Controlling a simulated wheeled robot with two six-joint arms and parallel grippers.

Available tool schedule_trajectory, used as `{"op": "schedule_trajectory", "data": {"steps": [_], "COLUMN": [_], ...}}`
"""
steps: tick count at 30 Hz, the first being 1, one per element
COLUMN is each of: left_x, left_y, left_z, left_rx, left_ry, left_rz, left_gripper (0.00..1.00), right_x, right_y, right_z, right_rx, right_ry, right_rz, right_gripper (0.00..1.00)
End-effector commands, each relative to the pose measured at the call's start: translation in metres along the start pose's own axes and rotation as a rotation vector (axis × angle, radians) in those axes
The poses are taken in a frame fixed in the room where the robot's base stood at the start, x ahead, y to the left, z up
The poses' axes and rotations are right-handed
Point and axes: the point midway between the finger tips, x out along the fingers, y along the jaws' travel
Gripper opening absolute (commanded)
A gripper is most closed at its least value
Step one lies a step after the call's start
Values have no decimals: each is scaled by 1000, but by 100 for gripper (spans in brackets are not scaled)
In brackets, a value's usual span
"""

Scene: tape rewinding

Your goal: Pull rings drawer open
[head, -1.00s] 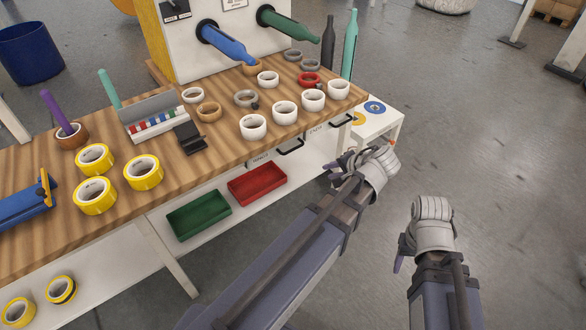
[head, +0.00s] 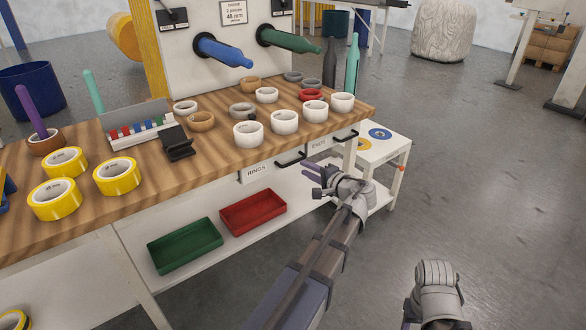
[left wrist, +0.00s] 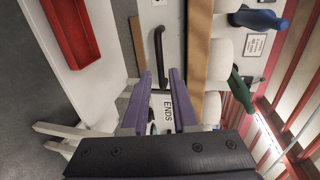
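The rings drawer shows in the head view by its white front with the label RINGS (head: 257,170), under the front edge of the workbench. It looks shut. Its dark bar handle (head: 291,159) is right of the label. The left wrist view also shows a dark handle (left wrist: 158,52), just beyond my fingertips. My left gripper (head: 312,181) is below and a little right of this handle, apart from it. Its two purple fingers (left wrist: 159,85) are spread and empty, with the ENDS label seen between them. My right wrist is at the bottom of the head view; its fingers are mostly hidden.
The ENDS drawer, with its own handle (head: 346,136), is right of the rings drawer. A red tray (head: 253,212) and a green tray (head: 185,245) are on the lower shelf. White tape rolls (head: 285,122) stand near the bench edge. A small white table (head: 384,150) is at the right.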

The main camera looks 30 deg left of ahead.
Motion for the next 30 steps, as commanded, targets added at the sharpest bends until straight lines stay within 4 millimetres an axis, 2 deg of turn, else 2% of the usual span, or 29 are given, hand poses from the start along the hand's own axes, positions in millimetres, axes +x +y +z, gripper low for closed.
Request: {"op": "schedule_trajectory", "data": {"steps": [16, 21, 29, 30], "left_x": [69, 77, 77, 77], "left_y": [1, 1, 0, 0], "left_z": [0, 0, 0, 0], "left_rx": [-1, -1, -1, -1], "left_ry": [-2, 0, 0, 0], "left_rz": [3, 3, 3, 3], "left_gripper": [27, 27, 27, 24], "right_x": [15, 16, 16, 16], "right_y": [-1, -1, -1, -1], "right_z": [-1, -1, -1, -1], "right_rx": [-1, -1, -1, -1], "right_ry": [0, 0, 0, 0], "right_rz": [2, 2, 2, 2], "right_gripper": [56, 56, 56, 56]}}
